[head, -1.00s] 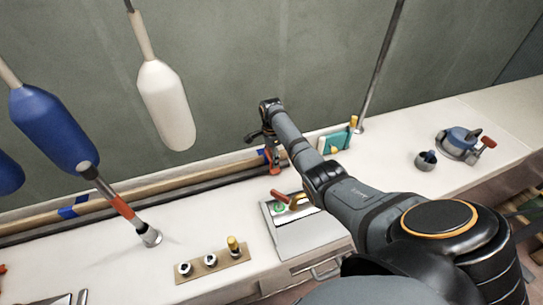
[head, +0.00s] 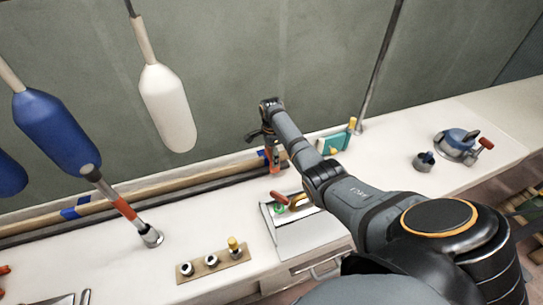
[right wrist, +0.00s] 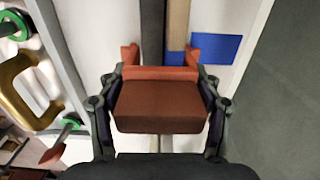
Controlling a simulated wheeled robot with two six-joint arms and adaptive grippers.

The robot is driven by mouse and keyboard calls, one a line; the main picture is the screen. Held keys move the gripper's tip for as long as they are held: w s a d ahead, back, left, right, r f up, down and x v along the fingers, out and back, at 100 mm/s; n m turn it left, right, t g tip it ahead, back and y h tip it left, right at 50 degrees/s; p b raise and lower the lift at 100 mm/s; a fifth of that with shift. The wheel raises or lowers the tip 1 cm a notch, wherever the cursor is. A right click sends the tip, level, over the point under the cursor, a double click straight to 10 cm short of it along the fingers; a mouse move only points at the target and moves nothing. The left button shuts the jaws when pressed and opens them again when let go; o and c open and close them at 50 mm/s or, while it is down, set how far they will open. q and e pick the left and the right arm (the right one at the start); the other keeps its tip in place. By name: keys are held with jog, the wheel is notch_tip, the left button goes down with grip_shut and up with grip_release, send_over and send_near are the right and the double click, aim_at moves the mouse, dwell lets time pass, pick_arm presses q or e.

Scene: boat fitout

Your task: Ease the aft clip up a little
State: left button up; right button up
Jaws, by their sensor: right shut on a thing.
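The red-orange clip (head: 272,158) stands at the long rail along the back of the bench, mostly behind my right gripper (head: 265,145) in the head view. In the right wrist view, the clip (right wrist: 160,105) is a reddish-brown block with two upright orange prongs beyond it. The fingers of my right gripper (right wrist: 160,112) touch it on both sides and are shut on it. The rail (right wrist: 176,30) runs away between the prongs. Whether the clip is clear of the rail cannot be told. My left gripper is not in view.
A grey hatch panel (head: 305,236) with a brass handle sits in front. A teal block (head: 336,141) is to the right. White (head: 168,108) and blue (head: 55,125) fenders hang at left.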

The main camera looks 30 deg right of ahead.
jog(key=shift+w+r, duration=0.15)
jog(key=shift+r, duration=0.05)
jog(key=o, duration=1.6)
jog(key=shift+f, duration=0.1)
notch_tip(320, 180, up, 12)
